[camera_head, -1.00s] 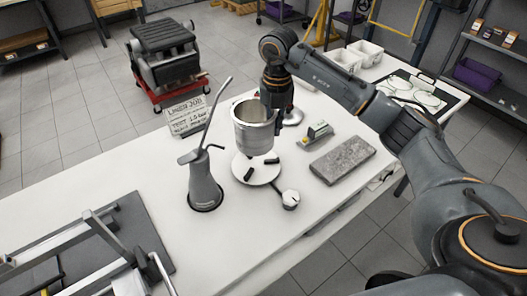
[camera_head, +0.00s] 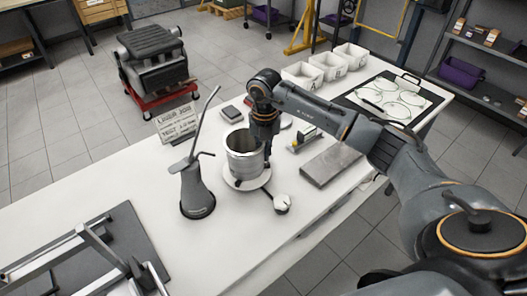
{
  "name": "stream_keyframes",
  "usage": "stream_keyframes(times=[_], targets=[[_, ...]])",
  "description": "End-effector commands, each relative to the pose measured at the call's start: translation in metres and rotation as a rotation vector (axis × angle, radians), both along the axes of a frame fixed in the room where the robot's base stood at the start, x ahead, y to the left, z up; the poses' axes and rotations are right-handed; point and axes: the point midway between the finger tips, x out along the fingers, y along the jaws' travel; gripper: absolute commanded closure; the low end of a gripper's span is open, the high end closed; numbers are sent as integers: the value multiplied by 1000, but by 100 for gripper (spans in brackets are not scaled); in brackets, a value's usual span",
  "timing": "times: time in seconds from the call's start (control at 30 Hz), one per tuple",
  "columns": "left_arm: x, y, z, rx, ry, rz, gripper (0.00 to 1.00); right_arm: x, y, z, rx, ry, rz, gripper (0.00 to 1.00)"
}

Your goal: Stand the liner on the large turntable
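The liner (camera_head: 243,158) is a silver open-topped cylinder, upright in the middle of the bench. Its lower end is at the white disc of the large turntable (camera_head: 232,184); it looks seated there, though a tiny gap cannot be ruled out. My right gripper (camera_head: 267,142) points down at the liner's right rim and appears shut on its wall. The fingertips are partly hidden, so their grip is hard to see. My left gripper is not in view.
A grey oil can (camera_head: 197,190) with a tall spout stands close left of the turntable. A small white round knob (camera_head: 282,204) is in front. A grey slab (camera_head: 332,163) and a small green-yellow box (camera_head: 306,139) lie to the right. A metal frame (camera_head: 95,245) occupies the front left.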

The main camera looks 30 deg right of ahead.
Motion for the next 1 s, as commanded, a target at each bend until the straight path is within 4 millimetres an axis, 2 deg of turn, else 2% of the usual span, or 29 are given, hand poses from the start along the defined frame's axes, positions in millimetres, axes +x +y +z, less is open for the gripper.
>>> stream_keyframes(times=[0.03,0.1,0.37,0.5,0.57,1.0], targets=[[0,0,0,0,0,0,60,0,0,0,-1,0,0,81],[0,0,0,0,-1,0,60,0,0,0,0,1,-1,72],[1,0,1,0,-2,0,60,0,0,1,-1,0,-1,72],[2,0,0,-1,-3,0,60,1,0,9,0,-2,0,72],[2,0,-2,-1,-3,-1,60,1,-1,18,0,-3,0,72],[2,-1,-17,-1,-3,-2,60,0,-2,105,0,-3,-1,72]])
